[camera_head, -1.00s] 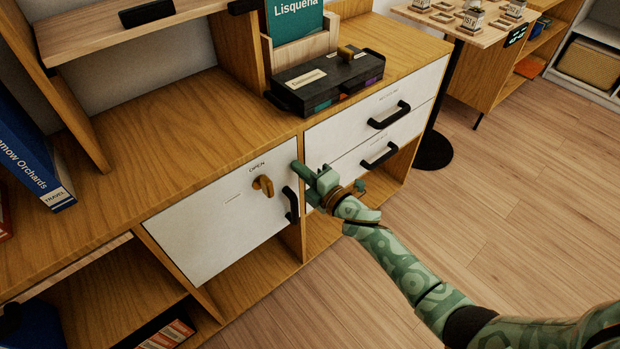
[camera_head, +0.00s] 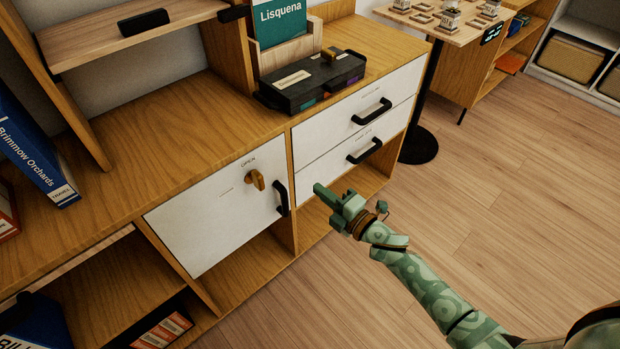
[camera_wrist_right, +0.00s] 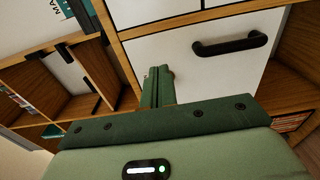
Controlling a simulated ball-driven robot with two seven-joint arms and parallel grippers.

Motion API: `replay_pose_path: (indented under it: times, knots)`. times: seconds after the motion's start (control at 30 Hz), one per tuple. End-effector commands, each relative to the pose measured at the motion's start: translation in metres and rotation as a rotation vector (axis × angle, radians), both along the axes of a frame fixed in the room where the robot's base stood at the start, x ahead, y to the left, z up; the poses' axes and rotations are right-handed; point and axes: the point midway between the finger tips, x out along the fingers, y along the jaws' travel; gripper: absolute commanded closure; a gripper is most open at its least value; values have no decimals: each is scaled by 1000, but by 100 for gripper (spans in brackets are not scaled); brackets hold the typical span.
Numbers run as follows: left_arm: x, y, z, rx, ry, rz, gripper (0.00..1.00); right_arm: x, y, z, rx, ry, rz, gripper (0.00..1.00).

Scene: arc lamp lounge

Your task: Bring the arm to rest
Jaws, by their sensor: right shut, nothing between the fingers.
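My right gripper (camera_head: 324,192) is green and sits in front of the cabinet, apart from it, just right of the white door's black handle. Its fingers are closed together with nothing between them. In the right wrist view the shut fingers (camera_wrist_right: 158,84) point at a white front with a black handle (camera_wrist_right: 230,45). My right arm (camera_head: 430,290) comes in from the lower right. My left gripper is not in view.
The white door (camera_head: 215,222) with a brass knob (camera_head: 256,180) looks shut. Two white drawers with black handles (camera_head: 371,112) are to its right. A black box (camera_head: 312,82) lies on top. Wooden floor (camera_head: 500,220) at right is clear. A round table base (camera_head: 418,148) stands behind.

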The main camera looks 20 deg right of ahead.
Motion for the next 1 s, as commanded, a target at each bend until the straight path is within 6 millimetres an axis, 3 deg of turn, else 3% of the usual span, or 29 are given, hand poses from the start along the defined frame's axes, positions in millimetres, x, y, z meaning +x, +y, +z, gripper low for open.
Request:
replay_pose_path:
  times: [0.13,0.37,0.47,0.53,0.67,0.8,0.87,0.9,1.0]
  knots:
    - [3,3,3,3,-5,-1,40,-13,-5,1,1,-1,1,100]
    - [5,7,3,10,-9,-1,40,-15,-8,-3,47,32,-14,100]
    - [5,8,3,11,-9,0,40,-17,-28,-41,204,198,-122,100]
    - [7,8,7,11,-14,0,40,-34,-43,-86,338,366,-231,100]
    - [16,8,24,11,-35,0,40,-109,-62,-170,557,695,-475,100]
    - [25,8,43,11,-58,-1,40,-219,-68,-236,704,988,-734,100]
    - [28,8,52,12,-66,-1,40,-272,-68,-255,742,1097,-840,100]
    - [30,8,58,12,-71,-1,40,-308,-66,-264,762,1165,-910,100]
    - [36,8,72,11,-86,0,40,-397,-61,-276,782,1315,-1065,100]
